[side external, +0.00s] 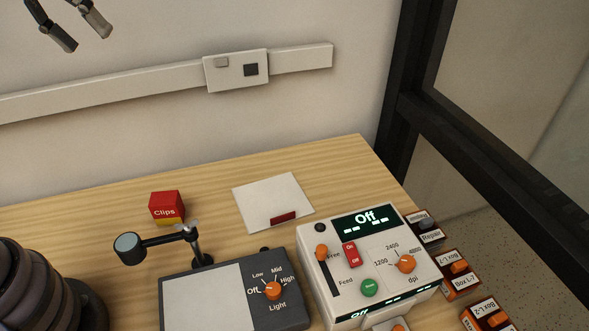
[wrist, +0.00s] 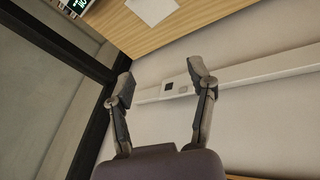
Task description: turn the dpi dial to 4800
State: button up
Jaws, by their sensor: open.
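The dpi dial (side external: 406,264) is an orange knob on the white scanner panel (side external: 338,301), with 1200, 2400 and 4800 printed around it. I cannot tell for sure which mark it points at. The panel's dark display (side external: 365,219) reads "Off" with dashes below. My gripper (side external: 87,42) is at the top left of the side view, in front of the wall, high above and far from the dial. Its fingers are apart and empty. In the wrist view my gripper (wrist: 160,75) faces the wall; only a corner of the display (wrist: 80,5) shows, and the dial is out of frame.
On the panel are a red On/Off switch (side external: 351,254), a green button (side external: 369,288) and an orange slider (side external: 321,252). Left of it are a grey light box with a dial (side external: 273,291), a lamp arm (side external: 170,240) and a red Clips box (side external: 166,205). Labelled boxes (side external: 460,270) stand right.

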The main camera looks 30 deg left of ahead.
jog(key=w+d+f+n+g+h, duration=0.1)
jog(key=w+d+f+n, duration=0.15)
jog(key=w+d, duration=0.6)
jog(key=n+g+h, duration=0.2)
jog(key=n+g, duration=0.2)
jog(key=n, duration=0.7)
send_over(407, 261)
jog(key=a, duration=0.6)
notch_tip(407, 261, down, 20)
jog(key=r, duration=0.1)
jog(key=x, duration=1.4)
jog(key=shift+w+f, duration=0.25)
jog(key=shift+f, duration=0.05)
grip_shut()
